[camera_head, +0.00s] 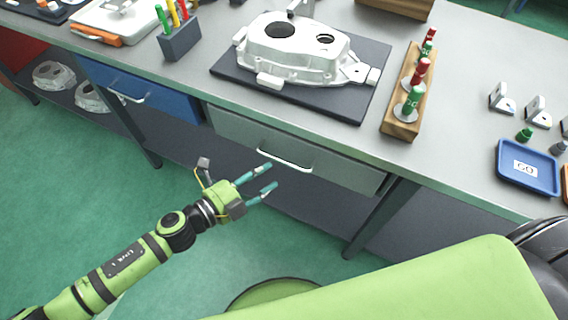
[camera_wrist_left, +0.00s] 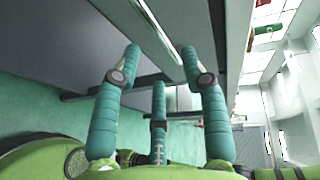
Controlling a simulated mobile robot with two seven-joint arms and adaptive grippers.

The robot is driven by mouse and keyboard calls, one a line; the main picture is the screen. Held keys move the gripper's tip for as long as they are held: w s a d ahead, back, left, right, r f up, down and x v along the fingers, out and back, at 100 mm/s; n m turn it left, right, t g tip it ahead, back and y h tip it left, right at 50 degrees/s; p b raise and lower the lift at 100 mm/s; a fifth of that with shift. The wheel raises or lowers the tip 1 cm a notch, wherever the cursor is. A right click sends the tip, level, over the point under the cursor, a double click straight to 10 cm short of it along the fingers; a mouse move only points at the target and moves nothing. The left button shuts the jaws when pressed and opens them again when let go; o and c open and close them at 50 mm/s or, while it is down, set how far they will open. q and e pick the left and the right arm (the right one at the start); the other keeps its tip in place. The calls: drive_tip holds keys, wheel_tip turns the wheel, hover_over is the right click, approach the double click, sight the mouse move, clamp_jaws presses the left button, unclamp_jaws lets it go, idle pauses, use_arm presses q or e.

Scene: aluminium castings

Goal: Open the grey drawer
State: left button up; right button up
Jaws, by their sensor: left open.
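The grey drawer (camera_head: 330,165) is under the grey worktop, right of the blue drawer, and its front looks flush with the bench. Its pale bar handle (camera_head: 284,160) runs across the front. My left gripper (camera_head: 270,176) is open and empty, just in front of and slightly below the left part of the handle. In the left wrist view the handle (camera_wrist_left: 160,32) runs above and between the spread teal fingers (camera_wrist_left: 158,62), apparently apart from them. My right gripper is not in view.
The blue drawer (camera_head: 150,95) is to the left. A white casting (camera_head: 295,52) lies on a dark mat (camera_head: 345,105) on the worktop. A wooden rack (camera_head: 400,122) and a blue tray (camera_head: 527,180) stand to the right. A table leg (camera_head: 380,218) stands below the drawer's right end.

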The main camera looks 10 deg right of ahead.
sight(284, 161)
use_arm(q)
drive_tip(key=x, duration=0.7)
drive_tip(key=shift+d+r, duration=0.1)
drive_tip(key=shift+r, duration=0.05)
clamp_jaws()
